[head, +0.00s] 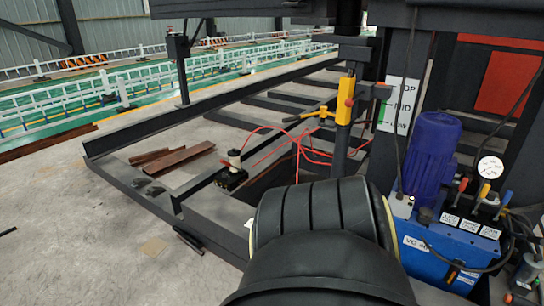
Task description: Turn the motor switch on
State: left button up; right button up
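A blue motor (432,150) stands upright on a blue hydraulic tank (432,262) at the right of the head view. A small pale box (402,206) sits at the motor's lower left side; it may be the motor switch, but its position, on or off, is too small to tell. Neither of my grippers is in view.
A large black banded shape fills the bottom middle and covers the tank's left side. A dark steel frame (150,130) and red cables (300,145) lie beyond.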

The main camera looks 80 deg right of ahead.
aim_at(400, 196)
jog(key=i, duration=0.7)
jog(key=z, duration=3.2)
jog(key=i, duration=0.75)
